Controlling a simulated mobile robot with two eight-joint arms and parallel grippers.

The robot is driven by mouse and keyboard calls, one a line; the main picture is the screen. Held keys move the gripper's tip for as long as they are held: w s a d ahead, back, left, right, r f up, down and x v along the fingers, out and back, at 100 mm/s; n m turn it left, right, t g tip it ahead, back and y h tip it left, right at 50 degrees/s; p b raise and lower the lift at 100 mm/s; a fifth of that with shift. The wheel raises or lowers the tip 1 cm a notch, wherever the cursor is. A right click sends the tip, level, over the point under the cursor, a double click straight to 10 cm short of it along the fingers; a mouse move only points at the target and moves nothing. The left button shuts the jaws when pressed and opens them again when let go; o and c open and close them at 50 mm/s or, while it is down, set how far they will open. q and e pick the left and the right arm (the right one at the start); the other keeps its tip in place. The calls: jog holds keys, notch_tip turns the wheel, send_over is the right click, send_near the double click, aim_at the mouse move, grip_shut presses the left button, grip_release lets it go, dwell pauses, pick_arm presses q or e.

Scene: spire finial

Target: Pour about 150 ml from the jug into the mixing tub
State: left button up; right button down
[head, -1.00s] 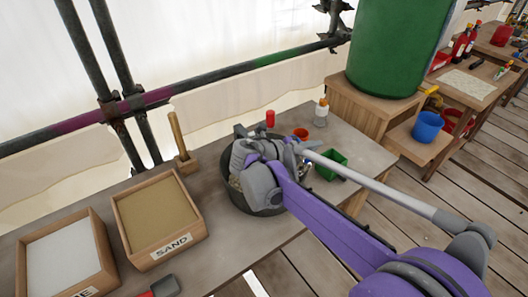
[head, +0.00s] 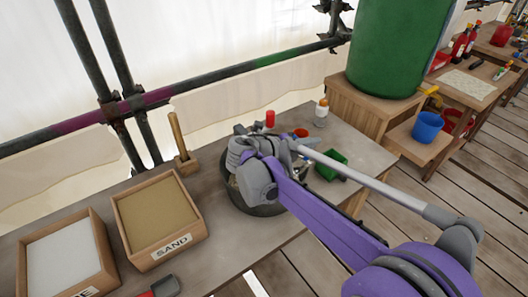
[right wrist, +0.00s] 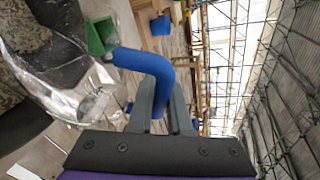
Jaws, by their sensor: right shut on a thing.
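The mixing tub (head: 262,208) is dark and round and stands on the bench in the head view, partly hidden behind my right wrist. Its dark wall also shows at the left of the right wrist view (right wrist: 22,128). My right gripper (right wrist: 167,100) is shut on the blue handle of the clear jug (right wrist: 75,75), above or beside the tub. The jug looks tilted in the right wrist view. Its liquid level and whether any liquid is flowing cannot be told. In the head view, my wrist hides most of the jug. My left gripper is not in view.
A sand box (head: 157,222) and a box of white material (head: 64,262) stand left of the tub. A green tray (head: 331,165), a white bottle with an orange cap (head: 321,113) and a red item (head: 270,119) are behind and right.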

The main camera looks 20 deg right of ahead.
jog(key=shift+w+a+r, duration=0.2)
jog(key=shift+w+r, duration=0.05)
jog(key=shift+r, duration=0.1)
dwell(0.4)
jog(key=shift+s+d+f+m, duration=0.25)
jog(key=shift+s+f, duration=0.1)
jog(key=shift+f, duration=0.15)
jog(key=shift+s+d+f+m, duration=0.2)
jog(key=shift+s+f, duration=0.1)
jog(key=shift+f, duration=0.2)
jog(key=shift+s+d+r+m+t+y, duration=0.15)
jog(key=shift+s+d+m+t+y, duration=0.15)
jog(key=shift+m+y, duration=0.2)
jog(key=shift+s, duration=0.1)
jog(key=f, duration=0.1)
jog(key=f+m+t+y, duration=0.1)
jog(key=s+m, duration=0.1)
jog(key=shift+d+f+t, duration=0.3)
jog(key=shift+d+f, duration=0.1)
jog(key=shift+s+d, duration=0.1)
jog(key=shift+s, duration=0.05)
